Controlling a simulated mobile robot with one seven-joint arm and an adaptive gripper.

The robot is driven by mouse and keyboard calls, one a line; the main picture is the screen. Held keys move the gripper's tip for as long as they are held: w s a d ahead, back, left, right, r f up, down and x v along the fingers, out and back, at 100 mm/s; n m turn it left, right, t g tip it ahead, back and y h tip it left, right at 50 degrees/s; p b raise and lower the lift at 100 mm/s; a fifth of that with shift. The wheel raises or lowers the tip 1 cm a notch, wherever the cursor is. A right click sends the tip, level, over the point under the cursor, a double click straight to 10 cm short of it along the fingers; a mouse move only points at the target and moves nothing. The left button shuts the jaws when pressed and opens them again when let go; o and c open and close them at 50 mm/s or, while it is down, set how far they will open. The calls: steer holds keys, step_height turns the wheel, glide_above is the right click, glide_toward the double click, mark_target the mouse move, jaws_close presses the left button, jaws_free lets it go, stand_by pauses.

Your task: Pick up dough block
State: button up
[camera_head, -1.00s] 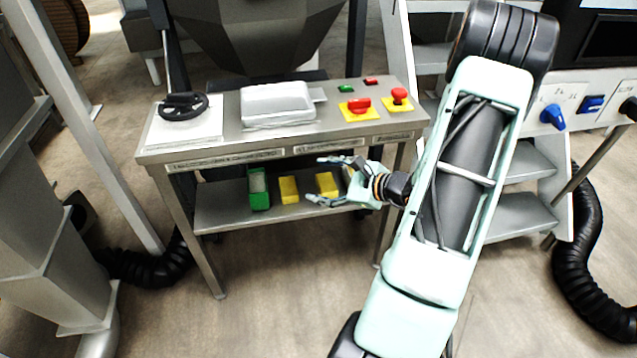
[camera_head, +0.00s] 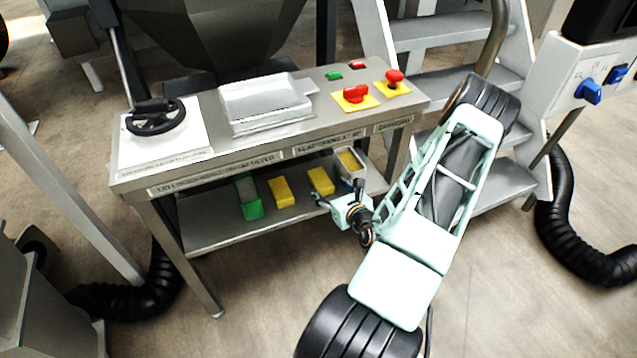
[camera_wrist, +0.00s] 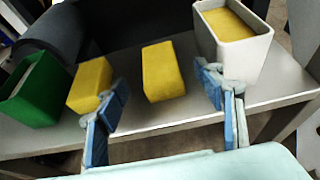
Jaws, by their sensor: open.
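Two yellow blocks, which look like the dough blocks, stand on the lower shelf. The right dough block (camera_head: 320,181) is also in the wrist view (camera_wrist: 162,71), beyond my open fingers and roughly between them. The left dough block (camera_head: 281,192) shows in the wrist view (camera_wrist: 90,85), partly behind my left finger. My gripper (camera_head: 338,198) is open and empty at the shelf's front edge. In the wrist view its fingers (camera_wrist: 168,112) are spread wide, with a gap before the blocks.
A green container (camera_head: 249,197) stands left of the blocks. A white container (camera_head: 349,164) with yellow contents stands to the right, close behind my right finger in the wrist view. The lower shelf (camera_head: 215,226) lies beneath the control table (camera_head: 215,150), whose top overhangs it.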

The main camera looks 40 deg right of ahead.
mark_target(320, 186)
steer(key=b+x, duration=0.2)
steer(key=x, duration=0.6)
steer(key=shift+s, duration=0.1)
steer(key=shift+c, duration=0.2)
steer(key=c, duration=1.3)
steer(key=shift+c, duration=0.5)
steer(key=shift+r, duration=0.15)
